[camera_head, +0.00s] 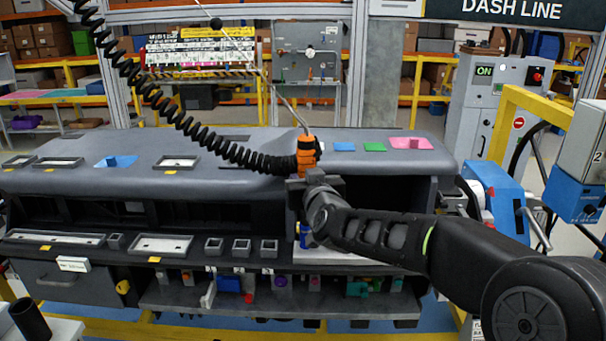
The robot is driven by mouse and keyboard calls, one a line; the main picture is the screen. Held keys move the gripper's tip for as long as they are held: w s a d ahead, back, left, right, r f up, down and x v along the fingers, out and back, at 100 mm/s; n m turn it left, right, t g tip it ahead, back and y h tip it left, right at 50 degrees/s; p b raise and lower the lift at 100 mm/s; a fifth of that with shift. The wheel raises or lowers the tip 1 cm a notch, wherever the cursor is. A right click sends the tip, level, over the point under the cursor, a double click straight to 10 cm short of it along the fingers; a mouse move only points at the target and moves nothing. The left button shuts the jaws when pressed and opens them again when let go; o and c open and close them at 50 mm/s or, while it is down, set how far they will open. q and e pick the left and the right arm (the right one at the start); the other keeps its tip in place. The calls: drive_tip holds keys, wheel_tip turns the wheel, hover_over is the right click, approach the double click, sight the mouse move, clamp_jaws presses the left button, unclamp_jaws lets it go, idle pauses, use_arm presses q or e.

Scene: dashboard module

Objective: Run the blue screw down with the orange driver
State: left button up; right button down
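The orange driver (307,153) stands upright near the middle of the dashboard module, with a black coiled hose (170,112) running into its side. My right gripper (315,182) is at the driver's lower body and appears shut on it; the fingertips are mostly hidden. Below the gripper, a small blue part (305,236), possibly the blue screw, shows in the module's open bay, above a pale surface (340,256). My wrist hides the driver's lower end, so I cannot tell whether it touches the blue part. My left gripper is not in view.
The dashboard module (235,182) spans the middle, with blue, green and pink pads (411,143) on top. A lower shelf (180,300) holds several small coloured parts. A yellow frame (535,105) and blue machine (495,200) stand at right. A thin curved line rises from the driver.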

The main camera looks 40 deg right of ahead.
drive_tip(key=shift+f+b, duration=1.4)
drive_tip(key=shift+f, duration=0.05)
idle(4.4)
drive_tip(key=shift+r, duration=0.15)
drive_tip(key=shift+r+p, duration=2.7)
drive_tip(key=shift+r, duration=0.4)
drive_tip(key=shift+f, duration=0.1)
